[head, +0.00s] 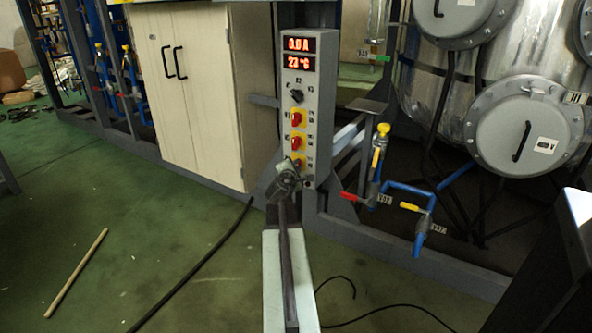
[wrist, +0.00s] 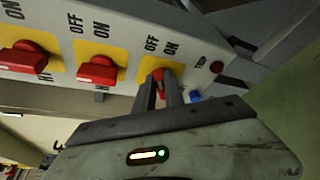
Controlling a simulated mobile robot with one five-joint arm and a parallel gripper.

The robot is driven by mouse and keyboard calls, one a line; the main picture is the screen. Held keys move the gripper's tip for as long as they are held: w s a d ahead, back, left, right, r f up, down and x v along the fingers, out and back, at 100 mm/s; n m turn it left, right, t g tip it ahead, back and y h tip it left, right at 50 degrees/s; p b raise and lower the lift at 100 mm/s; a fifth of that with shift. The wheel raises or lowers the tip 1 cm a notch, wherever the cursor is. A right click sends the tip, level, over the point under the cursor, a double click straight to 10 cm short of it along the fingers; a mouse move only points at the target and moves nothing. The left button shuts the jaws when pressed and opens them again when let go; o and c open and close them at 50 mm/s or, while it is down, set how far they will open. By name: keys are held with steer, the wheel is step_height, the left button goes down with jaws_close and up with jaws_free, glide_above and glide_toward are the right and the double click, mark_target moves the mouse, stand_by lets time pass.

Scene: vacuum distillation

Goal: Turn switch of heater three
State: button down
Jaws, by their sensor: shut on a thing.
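The grey control box (head: 316,110) carries a column of red switches on yellow plates. The lowest one, heater three's switch (wrist: 158,76), shows as a red knob on a yellow plate marked OFF and ON. My gripper (wrist: 160,92) has one finger on each side of this knob and is shut on it. The fingers hide much of the knob, so its exact angle is hard to tell. In the head view my gripper (head: 290,170) is at the bottom of the box and covers most of this switch.
Two other red switches (head: 298,118) (head: 296,143) and a black knob (head: 297,95) sit above. The displays (head: 299,53) read 0.0 A and about 23 °C. Blue pipes with valves (head: 405,190) stand to the right. A black cable (head: 200,260) and a stick (head: 76,272) lie on the green floor.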

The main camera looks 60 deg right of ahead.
steer(key=shift+f+m+b, duration=0.2)
steer(key=shift+m+b, duration=0.35)
steer(key=shift+m, duration=0.15)
steer(key=shift+t, duration=0.3)
steer(key=c, duration=1.4)
jaws_free()
steer(key=shift+c, duration=0.2)
